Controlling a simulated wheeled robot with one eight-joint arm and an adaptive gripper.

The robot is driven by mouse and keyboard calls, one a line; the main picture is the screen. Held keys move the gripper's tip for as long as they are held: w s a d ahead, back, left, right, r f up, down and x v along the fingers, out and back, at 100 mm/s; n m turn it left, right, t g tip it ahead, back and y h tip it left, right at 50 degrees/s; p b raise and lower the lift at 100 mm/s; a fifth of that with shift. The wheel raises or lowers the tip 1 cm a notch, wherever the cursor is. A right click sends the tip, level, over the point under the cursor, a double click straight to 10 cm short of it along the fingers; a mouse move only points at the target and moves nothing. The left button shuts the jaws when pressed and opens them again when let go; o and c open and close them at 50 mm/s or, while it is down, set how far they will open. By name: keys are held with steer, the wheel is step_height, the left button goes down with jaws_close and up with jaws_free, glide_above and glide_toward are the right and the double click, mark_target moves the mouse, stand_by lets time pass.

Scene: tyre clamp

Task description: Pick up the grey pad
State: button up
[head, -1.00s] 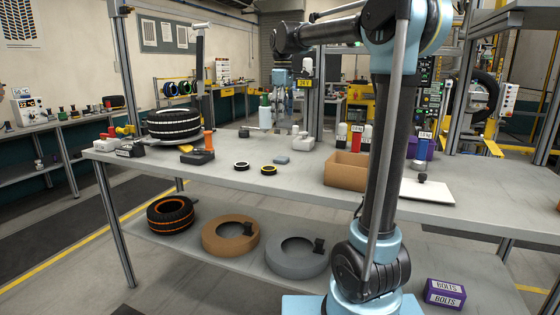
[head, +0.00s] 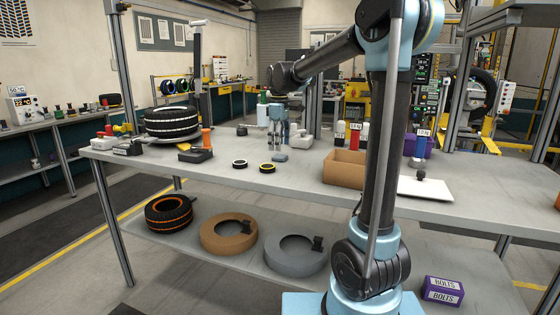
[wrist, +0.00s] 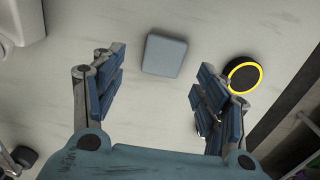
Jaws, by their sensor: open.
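The grey pad (head: 280,157) is a small flat blue-grey block lying on the upper table top. In the wrist view the pad (wrist: 164,55) lies a little beyond the gap between the fingers. My gripper (head: 278,145) hangs pointing down above and close to the pad in the head view. In the wrist view my gripper (wrist: 160,85) is open, with nothing between its blue finger pads. I cannot tell the exact height of the fingertips above the table.
A yellow-ringed black disc (head: 267,168) lies close to the pad, near the right finger in the wrist view. A white-ringed disc (head: 239,165) lies further left. A cardboard box (head: 344,168) stands to the right, and a grey object (head: 299,139) stands behind.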

mark_target(278, 156)
steer(key=shift+s+a+f, duration=0.1)
steer(key=shift+f, duration=1)
steer(key=shift+a+f, duration=0.1)
steer(key=shift+f, duration=0.95)
steer(key=c, duration=0.9)
